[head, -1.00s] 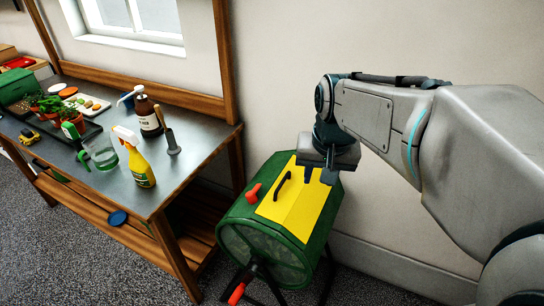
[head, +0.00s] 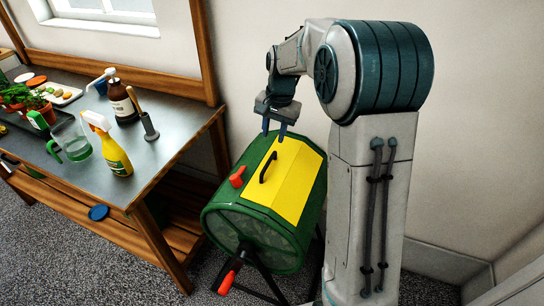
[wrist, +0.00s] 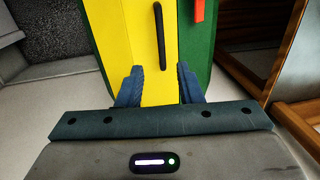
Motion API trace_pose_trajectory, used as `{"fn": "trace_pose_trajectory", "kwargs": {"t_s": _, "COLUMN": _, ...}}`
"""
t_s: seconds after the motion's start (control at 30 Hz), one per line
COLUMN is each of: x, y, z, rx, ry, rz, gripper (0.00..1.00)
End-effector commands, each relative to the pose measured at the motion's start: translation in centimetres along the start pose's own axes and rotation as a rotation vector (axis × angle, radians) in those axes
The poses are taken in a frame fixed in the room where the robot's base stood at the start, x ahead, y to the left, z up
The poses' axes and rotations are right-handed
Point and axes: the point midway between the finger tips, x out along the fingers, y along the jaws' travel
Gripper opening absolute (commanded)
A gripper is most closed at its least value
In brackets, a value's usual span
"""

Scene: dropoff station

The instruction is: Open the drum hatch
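The green drum (head: 245,222) stands on a dark frame between the table and my arm. Its yellow hatch (head: 297,182) lies shut on the sloping upper side and has a black bar handle (head: 267,167). A red latch or knob (head: 237,177) sits on the green beside the hatch. My gripper (head: 273,131) is above the top edge of the hatch, fingers apart, with nothing between them. In the wrist view, the fingers (wrist: 159,85) point toward the yellow hatch (wrist: 140,45); the black handle (wrist: 160,38) lies ahead, between their lines. The red latch (wrist: 199,10) shows at upper right.
A metal-topped wooden table (head: 165,160) stands left of the drum, with a yellow spray bottle (head: 112,150), a brown bottle (head: 122,100), a clear jug (head: 72,142) and potted plants (head: 42,107). A wall is close behind. A red-gripped crank (head: 227,283) sticks out from the drum's front.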

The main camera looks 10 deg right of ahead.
Motion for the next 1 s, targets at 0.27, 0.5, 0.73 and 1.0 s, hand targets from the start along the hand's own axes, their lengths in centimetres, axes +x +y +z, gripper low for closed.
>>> {"fn": "trace_pose_trajectory", "kwargs": {"t_s": 0.27, "x": 6.1, "y": 0.1, "z": 0.1, "rx": 0.001, "ry": -0.004, "rz": 0.002, "gripper": 0.33}}
{"fn": "trace_pose_trajectory", "kwargs": {"t_s": 0.5, "x": 9.5, "y": 0.1, "z": -0.1, "rx": 0.002, "ry": -0.001, "rz": 0.001, "gripper": 0.33}}
{"fn": "trace_pose_trajectory", "kwargs": {"t_s": 0.73, "x": 10.5, "y": 0.1, "z": -0.1, "rx": 0.002, "ry": 0.001, "rz": 0.0, "gripper": 0.33}}
{"fn": "trace_pose_trajectory", "kwargs": {"t_s": 1.0, "x": 10.5, "y": 0.2, "z": -0.1, "rx": 0.003, "ry": 0.001, "rz": 0.0, "gripper": 0.13}}
